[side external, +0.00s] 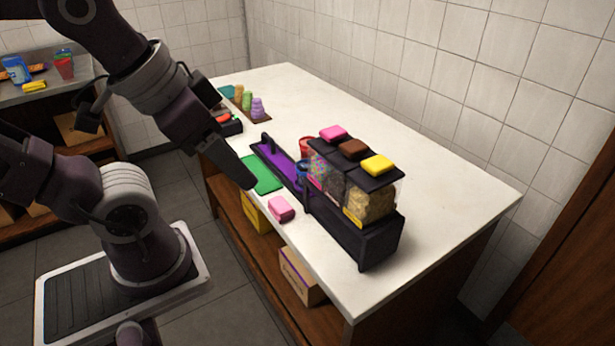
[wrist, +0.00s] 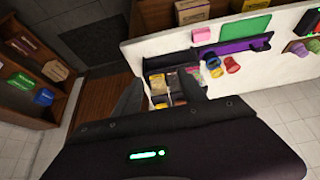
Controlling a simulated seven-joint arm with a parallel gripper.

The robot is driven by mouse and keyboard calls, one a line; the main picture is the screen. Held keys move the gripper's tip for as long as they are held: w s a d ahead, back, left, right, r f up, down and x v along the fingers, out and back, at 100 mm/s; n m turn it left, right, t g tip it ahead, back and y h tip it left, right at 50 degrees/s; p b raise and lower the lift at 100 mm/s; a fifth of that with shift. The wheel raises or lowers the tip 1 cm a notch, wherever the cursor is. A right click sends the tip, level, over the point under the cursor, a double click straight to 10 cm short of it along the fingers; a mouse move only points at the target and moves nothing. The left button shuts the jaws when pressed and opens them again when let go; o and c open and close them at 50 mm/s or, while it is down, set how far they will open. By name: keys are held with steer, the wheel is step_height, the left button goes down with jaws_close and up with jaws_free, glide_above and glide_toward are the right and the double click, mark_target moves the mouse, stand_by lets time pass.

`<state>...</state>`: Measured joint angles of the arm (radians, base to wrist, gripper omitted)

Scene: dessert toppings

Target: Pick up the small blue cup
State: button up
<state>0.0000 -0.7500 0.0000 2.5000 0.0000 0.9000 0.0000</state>
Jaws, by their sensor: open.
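The small blue cup (side external: 302,169) stands on the counter beside the topping dispenser, partly hidden by it in the side view. In the wrist view the blue cup (wrist: 214,67) is right of the dispenser, next to the red cup (wrist: 232,64). The red cup also shows in the side view (side external: 306,146), behind the blue one. My gripper (side external: 247,182) is over the counter's near edge by the green mat, apart from the cup. In the wrist view my gripper (wrist: 160,92) is open and empty, its fingers toward the dispenser.
The black dispenser (side external: 384,236) with topping bins and pink, brown and yellow lids blocks the cup's right side. A purple tray (side external: 270,160), green mat (side external: 262,174) and pink block (side external: 281,208) lie nearby. The counter's back right (side external: 440,175) is clear.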

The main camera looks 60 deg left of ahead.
steer(key=o, duration=0.4)
steer(key=shift+o, duration=0.2)
steer(key=shift+r, duration=0.1)
steer(key=w+a+r+g, duration=0.2)
steer(key=w+a+r, duration=0.3)
steer(key=w+r, duration=0.55)
steer(key=w+a+f+g, duration=0.2)
steer(key=w+a+f, duration=0.1)
steer(key=w+a, duration=0.45)
steer(key=w+a+f+g, duration=0.2)
steer(key=w+a+f, duration=0.1)
steer(key=w+a, duration=0.45)
steer(key=f, duration=2.9)
steer(key=shift+s+d+f, duration=0.15)
steer(key=shift+s+d, duration=0.05)
steer(key=shift+s, duration=0.15)
